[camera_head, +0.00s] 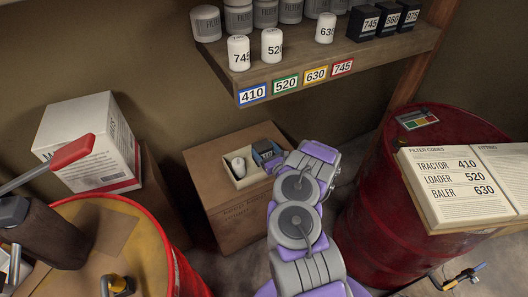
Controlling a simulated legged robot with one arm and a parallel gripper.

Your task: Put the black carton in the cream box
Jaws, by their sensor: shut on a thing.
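The cream box (228,172) is a small open box on top of a brown cardboard carton. A white canister (238,167) is inside it, at the left. A black carton (264,149) with a pale printed label shows at the box's right part. My gripper (274,161) comes in from the lower right and is shut on the black carton. My arm hides the carton's right side and part of the box's right end. I cannot tell whether the carton touches the box floor or hangs just above it.
A wooden shelf (330,66) with coloured number labels, white canisters and black cartons (369,24) hangs above. A red drum (385,190) with an open book (455,185) stands right.

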